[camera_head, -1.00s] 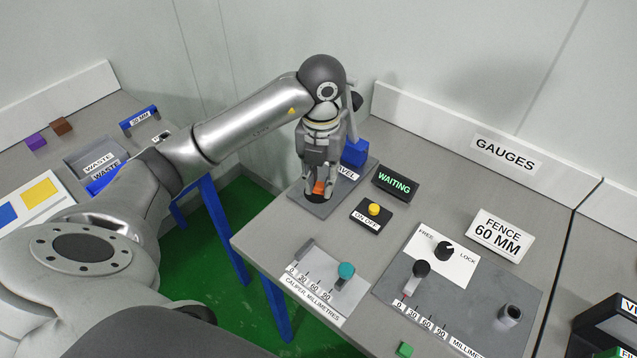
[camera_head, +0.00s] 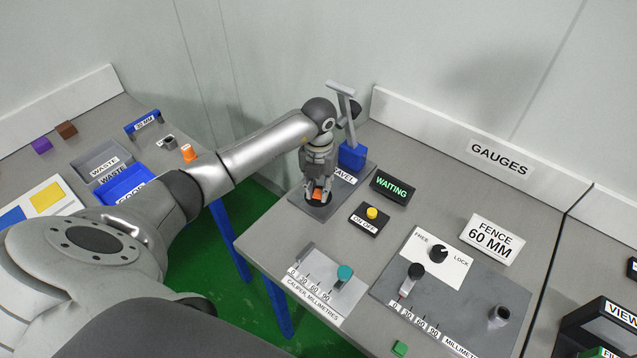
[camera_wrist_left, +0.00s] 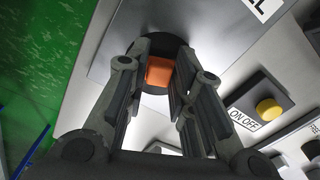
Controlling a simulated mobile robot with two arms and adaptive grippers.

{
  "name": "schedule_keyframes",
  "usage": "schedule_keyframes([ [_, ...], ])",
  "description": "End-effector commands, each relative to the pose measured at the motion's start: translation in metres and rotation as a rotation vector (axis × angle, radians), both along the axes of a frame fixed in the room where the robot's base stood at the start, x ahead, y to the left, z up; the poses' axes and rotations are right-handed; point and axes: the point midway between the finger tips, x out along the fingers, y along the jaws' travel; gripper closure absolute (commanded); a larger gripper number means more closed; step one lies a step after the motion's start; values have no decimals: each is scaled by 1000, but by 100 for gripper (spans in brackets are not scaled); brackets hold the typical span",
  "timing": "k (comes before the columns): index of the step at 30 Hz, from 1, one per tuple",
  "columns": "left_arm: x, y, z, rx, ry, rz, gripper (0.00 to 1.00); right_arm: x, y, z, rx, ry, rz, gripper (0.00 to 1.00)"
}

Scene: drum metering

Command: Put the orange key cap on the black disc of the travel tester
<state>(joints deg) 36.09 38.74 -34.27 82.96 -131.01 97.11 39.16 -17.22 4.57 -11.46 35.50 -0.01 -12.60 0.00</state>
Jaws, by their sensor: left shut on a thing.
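The orange key cap (camera_head: 317,194) is between the fingertips of my left gripper (camera_head: 318,188), which is shut on it. The black disc (camera_head: 318,201) of the travel tester (camera_head: 346,188) is directly under the cap. In the left wrist view the cap (camera_wrist_left: 159,72) shows between the two fingers, in front of the black disc (camera_wrist_left: 154,45). The cap is at or just above the disc; I cannot tell if they touch. The tester has a grey base, a blue block and a tall post with a crossbar behind my gripper. My right gripper is not in view.
A yellow on/off button (camera_head: 371,213) and a "WAITING" display (camera_head: 394,186) stand right of the tester. The caliper (camera_head: 325,285) and the fence gauge (camera_head: 455,300) lie nearer.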

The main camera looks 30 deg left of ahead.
Motion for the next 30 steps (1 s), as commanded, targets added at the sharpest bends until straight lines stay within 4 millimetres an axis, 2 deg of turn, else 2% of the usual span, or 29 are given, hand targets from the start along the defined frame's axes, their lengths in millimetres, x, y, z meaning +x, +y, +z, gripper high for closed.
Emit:
schedule_keyframes([
  [10, 0, 0, -5, 0, 0, 0, 86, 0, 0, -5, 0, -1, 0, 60],
  [11, 0, 0, -4, 0, 0, 0, 74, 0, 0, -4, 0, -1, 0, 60],
  [15, 0, 0, -3, 0, 0, 1, 56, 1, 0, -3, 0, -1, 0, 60],
  [25, 0, 0, -1, 0, 0, 1, 56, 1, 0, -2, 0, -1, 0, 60],
  [27, 0, 0, 3, 0, -1, 1, 56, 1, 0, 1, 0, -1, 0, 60],
  [30, 1, 1, 15, 1, -5, 1, 56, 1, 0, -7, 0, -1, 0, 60],
])
